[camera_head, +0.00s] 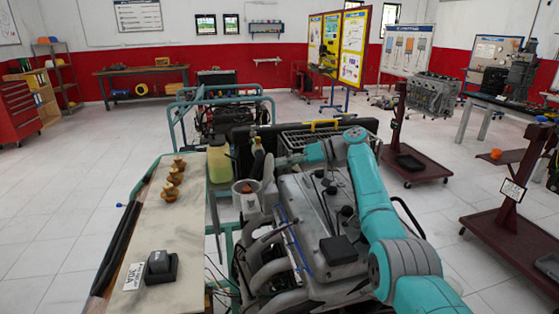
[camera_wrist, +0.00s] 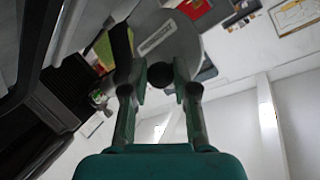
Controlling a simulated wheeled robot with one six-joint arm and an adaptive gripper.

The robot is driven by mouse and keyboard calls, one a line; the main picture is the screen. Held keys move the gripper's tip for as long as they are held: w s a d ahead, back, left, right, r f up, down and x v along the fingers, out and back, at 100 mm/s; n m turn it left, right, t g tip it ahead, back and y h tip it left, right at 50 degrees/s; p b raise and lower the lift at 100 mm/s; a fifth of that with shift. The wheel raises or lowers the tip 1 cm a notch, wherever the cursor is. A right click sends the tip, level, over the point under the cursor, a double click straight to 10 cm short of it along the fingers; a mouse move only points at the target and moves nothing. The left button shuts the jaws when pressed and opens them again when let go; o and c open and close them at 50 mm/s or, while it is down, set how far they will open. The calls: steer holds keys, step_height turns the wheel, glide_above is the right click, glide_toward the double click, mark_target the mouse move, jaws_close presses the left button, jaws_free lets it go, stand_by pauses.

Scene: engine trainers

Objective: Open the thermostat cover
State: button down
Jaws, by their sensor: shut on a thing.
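My gripper (camera_wrist: 160,82) is shut on a small dark round knob (camera_wrist: 160,75), which sits between its two fingertips in the wrist view. Behind the knob is a grey rounded plate (camera_wrist: 188,44) with a pale label strip. I cannot tell for sure whether the knob belongs to the thermostat cover. In the head view the teal arm reaches over the engine (camera_head: 315,210), and my gripper (camera_head: 282,162) is at the engine's front end. The contact there is too small to make out. A grey housing with a round top (camera_head: 246,188) stands just in front and to the left.
A yellow-green tank (camera_head: 219,163) stands left of the housing. A bench panel (camera_head: 165,235) at left bears several brass-coloured parts (camera_head: 174,178) and a black block (camera_head: 160,267). Blue-green frame rails surround the engine. Engine stands (camera_head: 505,235) are at right. The floor at left is clear.

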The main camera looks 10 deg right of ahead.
steer(key=shift+d+f, duration=0.1)
steer(key=shift+f, duration=0.6)
steer(key=c, duration=0.9)
jaws_free()
steer(key=shift+w+f, duration=0.15)
steer(key=shift+w, duration=0.05)
steer(key=shift+r, duration=0.25)
steer(key=shift+s+d+r, duration=0.15)
steer(key=shift+d+r, duration=0.05)
steer(key=shift+d, duration=0.25)
steer(key=v, duration=1.1)
